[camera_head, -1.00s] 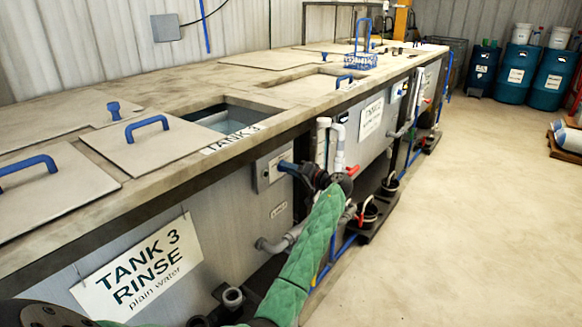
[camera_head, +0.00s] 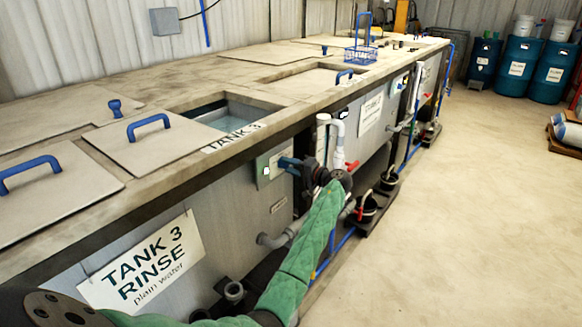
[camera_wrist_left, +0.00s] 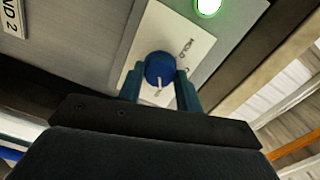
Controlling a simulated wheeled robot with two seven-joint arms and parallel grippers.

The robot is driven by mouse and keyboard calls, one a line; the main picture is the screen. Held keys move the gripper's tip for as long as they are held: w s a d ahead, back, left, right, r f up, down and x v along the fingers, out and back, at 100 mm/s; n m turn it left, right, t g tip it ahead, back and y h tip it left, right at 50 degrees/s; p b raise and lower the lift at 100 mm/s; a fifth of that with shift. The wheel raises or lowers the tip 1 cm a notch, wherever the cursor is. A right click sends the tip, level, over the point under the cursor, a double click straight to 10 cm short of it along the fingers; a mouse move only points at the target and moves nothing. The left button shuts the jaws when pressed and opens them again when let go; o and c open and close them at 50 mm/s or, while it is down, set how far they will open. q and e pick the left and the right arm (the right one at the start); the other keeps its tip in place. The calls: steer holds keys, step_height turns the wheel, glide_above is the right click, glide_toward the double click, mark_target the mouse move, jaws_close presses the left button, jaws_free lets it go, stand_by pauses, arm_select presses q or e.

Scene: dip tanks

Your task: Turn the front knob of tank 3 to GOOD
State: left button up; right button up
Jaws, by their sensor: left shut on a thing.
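The blue front knob (camera_wrist_left: 160,68) shows in the left wrist view on a pale plate (camera_wrist_left: 186,28), between my two fingers. Its white pointer faces toward the bottom of that view, and the small printing on the plate is too blurred to read fully. My left gripper (camera_head: 284,162) is shut on the knob at the control box (camera_head: 264,168) on the front of tank 3. In the head view the gripper hides the knob. A lamp (camera_wrist_left: 208,6) beside the plate glows green. My right gripper is not in view.
The TANK 3 RINSE sign (camera_head: 140,262) hangs left of the control box. Lids with blue handles (camera_head: 148,127) cover parts of the bench.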

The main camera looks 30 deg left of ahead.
arm_select(q)
steer(key=o, duration=1)
steer(key=shift+d, duration=0.1)
steer(key=shift+d+f, duration=0.1)
steer(key=shift+d, duration=0.5)
steer(key=d+b, duration=0.1)
steer(key=d, duration=0.5)
steer(key=shift+s+d+r+b, duration=0.15)
steer(key=shift+d+r+b, duration=0.05)
steer(key=shift+b, duration=0.2)
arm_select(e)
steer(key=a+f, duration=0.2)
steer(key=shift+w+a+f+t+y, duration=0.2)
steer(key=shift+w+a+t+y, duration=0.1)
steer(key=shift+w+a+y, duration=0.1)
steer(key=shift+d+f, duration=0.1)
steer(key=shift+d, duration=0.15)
